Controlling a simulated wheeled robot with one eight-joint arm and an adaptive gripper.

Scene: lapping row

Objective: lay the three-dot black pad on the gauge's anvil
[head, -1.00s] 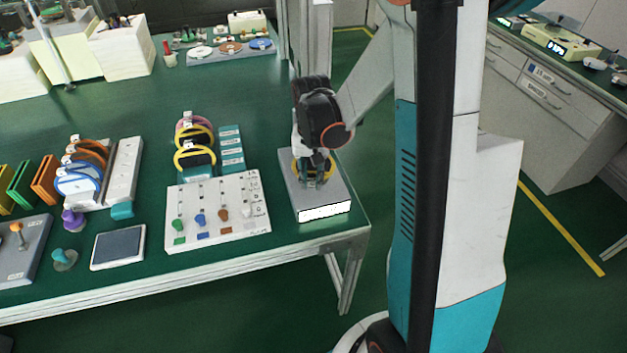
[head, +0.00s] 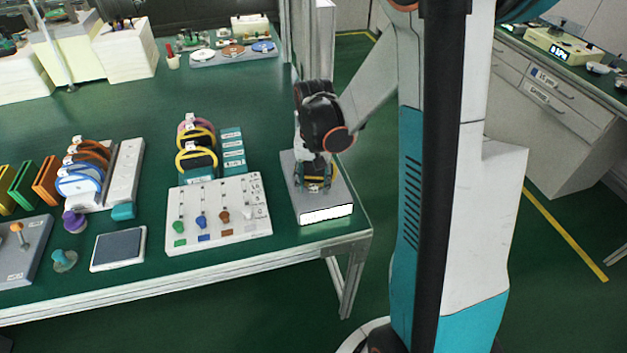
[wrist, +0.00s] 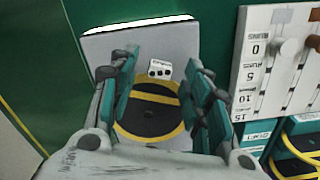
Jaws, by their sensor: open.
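The gauge is a grey block with a lit white display on its front, at the table's right corner in the head view (head: 291,178); its flat grey top fills the middle of the wrist view (wrist: 181,36). A round black pad with a yellow rim and a yellow band across it (wrist: 148,118) lies over that top. A white tag with dark dots (wrist: 159,69) stands at its edge. My gripper (wrist: 160,66) is open, its teal-sided fingers on either side of the pad. In the head view my gripper (head: 316,186) is low over the gauge and hides most of the pad.
A white slider panel (head: 220,213) stands just left of the gauge. Behind it, yellow-rimmed pads (head: 197,160) stand in a rack beside teal blocks (head: 231,150). The table edge is close on the gauge's right.

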